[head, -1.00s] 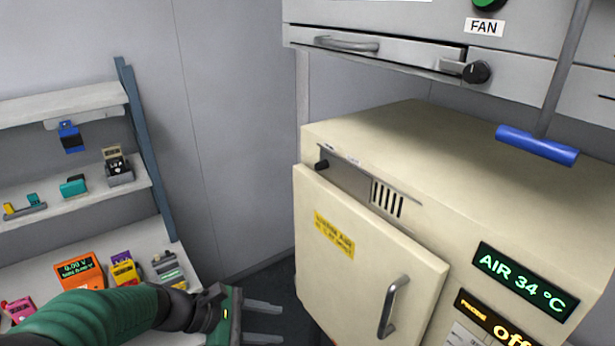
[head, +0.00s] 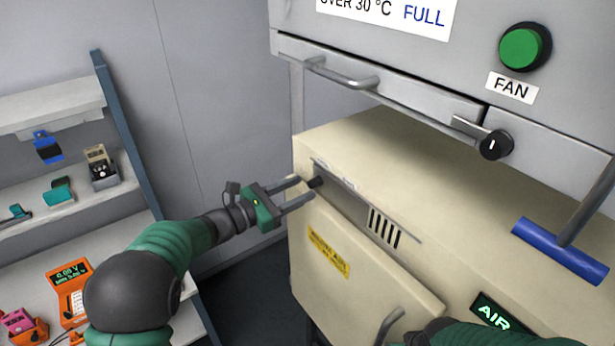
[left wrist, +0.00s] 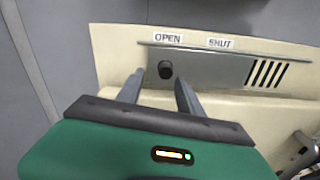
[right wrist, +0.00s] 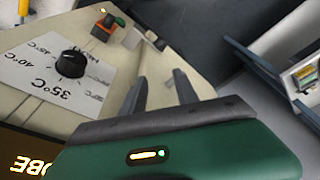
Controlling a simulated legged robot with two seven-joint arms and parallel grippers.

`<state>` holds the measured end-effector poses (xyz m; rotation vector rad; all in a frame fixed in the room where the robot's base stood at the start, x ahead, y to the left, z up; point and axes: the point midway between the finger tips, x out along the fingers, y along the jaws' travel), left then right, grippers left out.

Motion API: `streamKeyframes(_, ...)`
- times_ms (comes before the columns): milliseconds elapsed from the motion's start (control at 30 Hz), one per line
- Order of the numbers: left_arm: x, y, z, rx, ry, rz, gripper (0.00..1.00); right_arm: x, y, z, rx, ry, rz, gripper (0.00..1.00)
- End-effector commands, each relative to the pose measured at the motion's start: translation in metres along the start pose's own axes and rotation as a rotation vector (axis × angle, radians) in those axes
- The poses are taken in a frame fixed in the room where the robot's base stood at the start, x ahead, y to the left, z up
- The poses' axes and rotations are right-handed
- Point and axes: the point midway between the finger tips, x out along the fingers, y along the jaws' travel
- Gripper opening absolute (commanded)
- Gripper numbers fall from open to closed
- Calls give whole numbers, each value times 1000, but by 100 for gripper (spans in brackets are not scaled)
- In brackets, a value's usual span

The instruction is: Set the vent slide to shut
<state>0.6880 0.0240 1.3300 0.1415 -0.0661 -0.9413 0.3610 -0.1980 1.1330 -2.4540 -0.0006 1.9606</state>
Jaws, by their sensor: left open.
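The vent slide (left wrist: 205,66) is a grey strip on the front of the cream cabinet, and its black knob (left wrist: 166,70) sits at the left end, below the OPEN label (left wrist: 168,38). The SHUT label (left wrist: 220,43) is to the right. The knob also shows in the head view (head: 316,182). Dark vent slots (left wrist: 267,73) show at the strip's right end. My left gripper (head: 305,188) is open, its fingertips close to the knob, which appears between them; contact cannot be told. My right gripper (right wrist: 158,85) is open and empty near a temperature dial (right wrist: 70,63).
The cabinet door (head: 350,265) with its handle lies just below the strip. A grey hood with a green FAN button (head: 522,47) and a black-knobbed latch (head: 495,145) overhangs above. A blue T-handle (head: 560,250) hangs at right. Shelves with small devices (head: 100,165) stand at left.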

Motion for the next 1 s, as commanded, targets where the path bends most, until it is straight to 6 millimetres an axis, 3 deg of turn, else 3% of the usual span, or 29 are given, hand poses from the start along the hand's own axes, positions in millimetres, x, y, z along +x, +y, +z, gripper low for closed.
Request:
streamKeyframes(33,10,-1,4,0,0,-2,43,-8,0,-2,0,0,0,36)
streamKeyframes(200,27,-2,4,3,-2,0,43,-13,0,-3,0,0,0,36)
streamKeyframes(467,30,0,0,1,0,1,43,-12,0,-2,0,-1,0,36)
streamKeyframes(800,30,0,1,2,-1,3,2,-12,0,-3,0,-1,0,36)
streamKeyframes(1000,30,0,3,3,-3,2,0,-13,0,-3,0,0,0,36)
